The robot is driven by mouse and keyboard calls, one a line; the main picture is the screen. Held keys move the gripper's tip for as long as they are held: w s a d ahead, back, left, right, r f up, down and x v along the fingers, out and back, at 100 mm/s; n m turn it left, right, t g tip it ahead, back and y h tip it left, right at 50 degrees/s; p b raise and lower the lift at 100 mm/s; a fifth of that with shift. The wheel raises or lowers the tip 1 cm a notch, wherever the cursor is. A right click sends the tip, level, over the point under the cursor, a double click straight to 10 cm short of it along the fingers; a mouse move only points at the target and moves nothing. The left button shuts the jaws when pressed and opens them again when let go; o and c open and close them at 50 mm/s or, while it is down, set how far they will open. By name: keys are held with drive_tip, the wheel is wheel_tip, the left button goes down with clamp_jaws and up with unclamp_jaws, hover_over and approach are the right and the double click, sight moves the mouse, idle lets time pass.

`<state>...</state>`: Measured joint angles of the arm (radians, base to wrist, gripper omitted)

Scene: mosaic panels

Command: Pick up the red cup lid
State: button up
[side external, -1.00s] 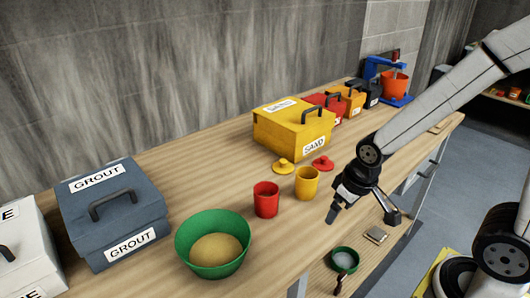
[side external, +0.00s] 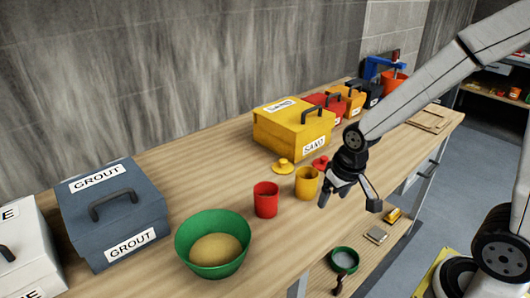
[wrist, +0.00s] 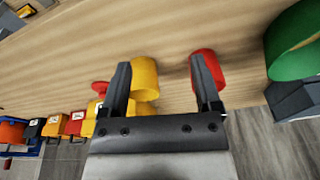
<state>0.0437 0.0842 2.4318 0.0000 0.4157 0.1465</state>
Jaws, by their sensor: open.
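The red cup lid (side external: 320,162) lies on the bench in front of the yellow SAND box, partly hidden behind my gripper in the side view. It also shows at the left in the wrist view (wrist: 100,87), outside my left finger. My gripper (side external: 348,203) is open and empty above the bench, to the right of the yellow cup (side external: 306,182). In the wrist view, the yellow cup (wrist: 146,76) and red cup (wrist: 207,68) appear near my two fingers (wrist: 160,70). The red cup (side external: 266,199) stands left of the yellow cup. The yellow lid (side external: 283,166) lies behind the cups.
The yellow SAND box (side external: 290,127) stands behind the lids, with more boxes (side external: 346,97) beyond it. A green bowl (side external: 190,255) and a grey GROUT box (side external: 112,205) are at the left. A green dish (side external: 344,259) sits below the bench top.

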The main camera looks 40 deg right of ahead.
drive_tip(key=w+d+m+g, duration=0.1)
drive_tip(key=w+d+m, duration=0.9)
drive_tip(key=w, duration=0.3)
drive_tip(key=m+g, duration=0.1)
drive_tip(key=m, duration=0.9)
hover_over(324, 157)
drive_tip(key=shift+s+a+f, duration=0.15)
drive_tip(key=shift+a+f, duration=0.1)
drive_tip(key=shift+f, duration=0.35)
drive_tip(key=shift+s+a+f, duration=0.1)
drive_tip(key=shift+a+f, duration=0.1)
drive_tip(key=shift+f, duration=0.4)
drive_tip(key=shift+w+d+f, duration=0.1)
drive_tip(key=shift+d, duration=0.3)
drive_tip(key=shift+f, duration=1.3)
drive_tip(key=shift+w+f, duration=0.1)
drive_tip(key=shift+f, duration=2.5)
clamp_jaws()
